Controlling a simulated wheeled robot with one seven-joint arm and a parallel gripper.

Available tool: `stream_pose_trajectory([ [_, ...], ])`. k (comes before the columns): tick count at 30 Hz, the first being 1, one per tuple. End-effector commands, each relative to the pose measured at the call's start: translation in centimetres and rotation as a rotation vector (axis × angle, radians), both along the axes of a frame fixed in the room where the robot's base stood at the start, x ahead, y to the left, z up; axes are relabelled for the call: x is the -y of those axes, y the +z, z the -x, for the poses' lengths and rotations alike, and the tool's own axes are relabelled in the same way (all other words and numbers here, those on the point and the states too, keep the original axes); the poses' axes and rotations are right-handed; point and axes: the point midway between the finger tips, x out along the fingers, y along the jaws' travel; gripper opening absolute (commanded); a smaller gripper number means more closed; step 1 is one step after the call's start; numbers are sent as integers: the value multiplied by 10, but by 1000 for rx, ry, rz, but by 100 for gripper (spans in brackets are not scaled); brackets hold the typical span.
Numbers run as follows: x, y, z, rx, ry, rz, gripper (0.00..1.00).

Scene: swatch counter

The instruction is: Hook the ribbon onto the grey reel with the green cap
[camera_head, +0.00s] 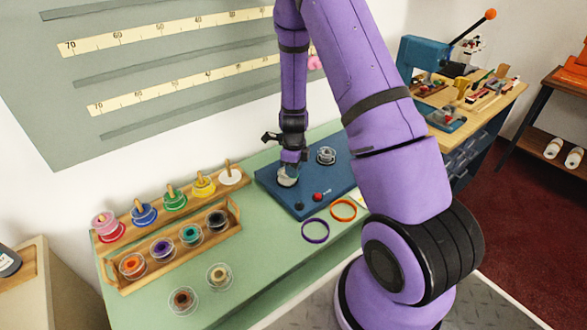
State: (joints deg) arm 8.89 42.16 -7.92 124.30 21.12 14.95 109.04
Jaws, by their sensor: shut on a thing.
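My gripper (290,164) points down over the left part of a dark blue board (262,179). It is shut on a pale grey, round reel-like piece (286,180) at the board's surface. The fingertips are small and partly hidden, and I cannot tell the colour of any cap there. Another grey, clear-rimmed reel (326,155) sits farther right on the board. A clear reel with a green-teal centre (190,235) is in the wooden tray (215,238). No loose ribbon end can be made out.
A wooden rack holds several coloured ribbon spools, including a green one (175,200). Two loose reels (219,276) lie in front of the tray. Purple (315,231) and orange (343,210) rings lie before the board. Red and black knobs (317,197) stand on its front edge.

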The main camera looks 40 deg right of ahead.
Motion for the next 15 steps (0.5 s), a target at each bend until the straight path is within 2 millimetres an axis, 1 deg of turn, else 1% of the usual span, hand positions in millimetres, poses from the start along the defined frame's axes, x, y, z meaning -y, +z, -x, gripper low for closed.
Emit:
stream_pose_trajectory([
  [15,0,37,-1,3,0,1,4],
])
